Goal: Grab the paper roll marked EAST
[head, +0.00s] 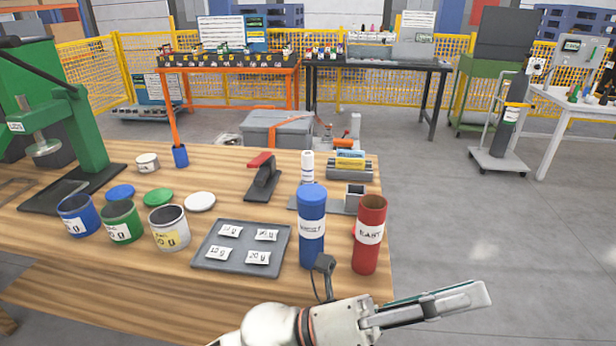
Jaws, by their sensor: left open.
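The red roll (368,255) with a white band reading EAST stands upright near the right edge of the wooden bench. It looks hollow at the top. A blue roll (311,200) with a white band stands upright just to its left; its lettering is hard to read. My left gripper (484,293) is in front of and to the right of the red roll, past the bench edge. It lies nearly level and points right, away from the roll. It is open, with nothing seen between its fingers. My right gripper is not in view.
A grey tray (200,258) with white packets lies left. Paint cans (168,235), a stapler-like tool (262,178) and a green press (85,130) are further off.

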